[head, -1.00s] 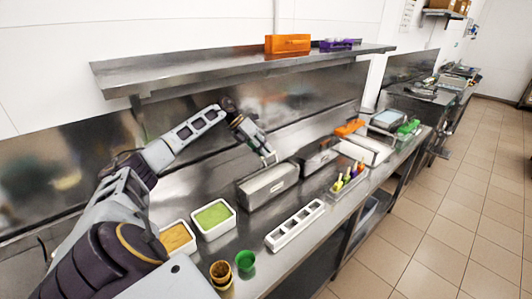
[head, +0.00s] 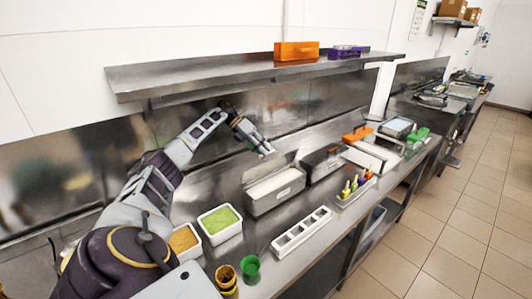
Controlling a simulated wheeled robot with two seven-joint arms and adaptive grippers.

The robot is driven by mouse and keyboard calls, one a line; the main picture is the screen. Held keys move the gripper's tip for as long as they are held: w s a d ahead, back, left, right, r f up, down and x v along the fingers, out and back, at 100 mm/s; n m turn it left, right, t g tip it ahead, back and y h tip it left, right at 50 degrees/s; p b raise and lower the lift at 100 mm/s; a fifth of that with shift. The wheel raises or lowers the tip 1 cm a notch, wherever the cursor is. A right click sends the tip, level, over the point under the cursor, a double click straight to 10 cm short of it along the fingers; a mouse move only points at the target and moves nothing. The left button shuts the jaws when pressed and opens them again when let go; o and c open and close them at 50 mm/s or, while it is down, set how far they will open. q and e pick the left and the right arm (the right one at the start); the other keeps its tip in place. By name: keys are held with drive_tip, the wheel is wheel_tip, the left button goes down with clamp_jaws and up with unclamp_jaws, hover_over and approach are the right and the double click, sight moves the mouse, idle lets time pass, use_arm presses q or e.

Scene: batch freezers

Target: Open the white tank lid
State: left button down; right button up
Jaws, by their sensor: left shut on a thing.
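The tank (head: 277,196) is a long steel box on the counter in the head view, with a pale inside. Its lid (head: 284,164) is raised and tilted up along the back side, so the tank stands open. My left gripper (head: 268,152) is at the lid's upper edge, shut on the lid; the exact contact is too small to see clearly. My left arm reaches in from the left, behind the food tubs. My right gripper is out of view.
A second steel box (head: 321,165) stands right of the tank. A white tray with square wells (head: 301,232), a green-filled tub (head: 220,224), an orange-filled tub (head: 185,241) and a green cup (head: 251,270) are in front. A steel shelf (head: 200,79) hangs above.

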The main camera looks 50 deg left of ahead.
use_arm(q)
drive_tip(key=shift+a+f+b, duration=0.5)
drive_tip(key=shift+a+f, duration=0.75)
drive_tip(key=shift+f, duration=0.15)
drive_tip(key=c, duration=1.6)
unclamp_jaws()
drive_tip(key=shift+o, duration=0.8)
drive_tip(key=shift+w+f, duration=0.1)
drive_tip(key=shift+w, duration=0.1)
drive_tip(key=shift+a, duration=0.1)
